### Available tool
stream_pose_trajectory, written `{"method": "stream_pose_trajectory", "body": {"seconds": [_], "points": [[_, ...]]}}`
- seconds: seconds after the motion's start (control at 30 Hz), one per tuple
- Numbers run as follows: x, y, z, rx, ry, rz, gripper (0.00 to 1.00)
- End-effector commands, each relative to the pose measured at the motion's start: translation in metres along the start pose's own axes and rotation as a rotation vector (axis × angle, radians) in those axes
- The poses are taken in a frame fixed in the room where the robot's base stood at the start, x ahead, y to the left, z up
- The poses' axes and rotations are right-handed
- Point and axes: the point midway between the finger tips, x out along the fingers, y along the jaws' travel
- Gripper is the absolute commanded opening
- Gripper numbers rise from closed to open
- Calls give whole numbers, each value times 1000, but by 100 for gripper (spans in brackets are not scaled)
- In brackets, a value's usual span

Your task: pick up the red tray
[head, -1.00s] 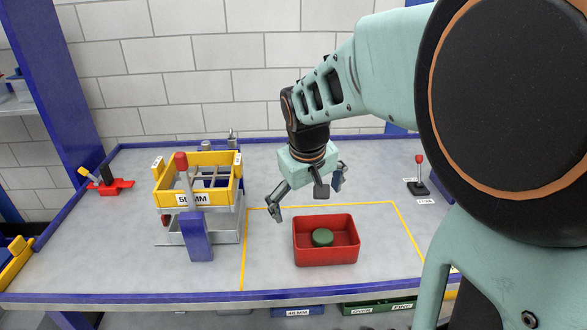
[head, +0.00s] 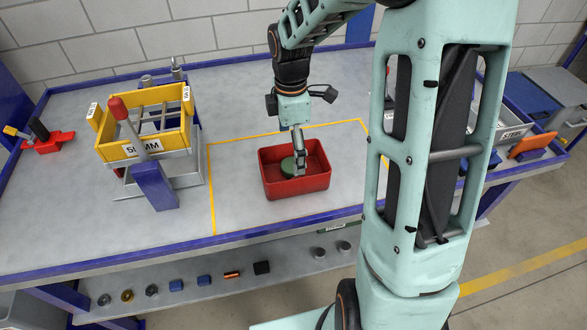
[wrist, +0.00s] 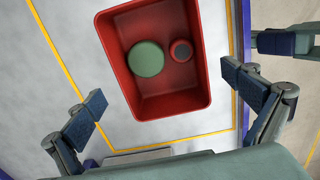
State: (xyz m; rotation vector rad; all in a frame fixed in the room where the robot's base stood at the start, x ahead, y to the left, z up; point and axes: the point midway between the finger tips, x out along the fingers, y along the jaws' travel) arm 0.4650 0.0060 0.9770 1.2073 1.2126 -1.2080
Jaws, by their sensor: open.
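The red tray (head: 300,189) stands on the grey bench inside a yellow outline, and fills the upper middle of the wrist view (wrist: 172,108). A green round piece (head: 288,166) lies in it. My gripper (head: 299,158) points down over the tray in the head view. In the wrist view my gripper (wrist: 168,104) is open and empty, one finger to each side of the tray. Contact with the tray cannot be told.
A yellow sieve frame (head: 145,148) on a metal stand, with a red-knobbed lever (head: 117,108), stands left of the tray. A red block with levers (head: 48,143) sits at the far left. A lower shelf (head: 190,297) holds several small parts. Bench between sieve and tray is clear.

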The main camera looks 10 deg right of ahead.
Motion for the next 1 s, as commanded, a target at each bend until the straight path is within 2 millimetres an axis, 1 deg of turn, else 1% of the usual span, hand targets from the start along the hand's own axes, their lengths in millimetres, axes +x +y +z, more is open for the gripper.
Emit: {"method": "stream_pose_trajectory", "body": {"seconds": [0.03,0.1,0.27,0.5,0.6,0.87,1.0], "points": [[8,0,0,-1,0,-2,100],[16,0,0,0,-1,-2,100],[26,0,1,3,-1,-1,100],[61,-2,6,1,-1,-2,100],[70,-2,5,1,-1,0,100],[72,-1,6,2,-1,2,100],[72,-1,6,2,-1,2,86]]}}
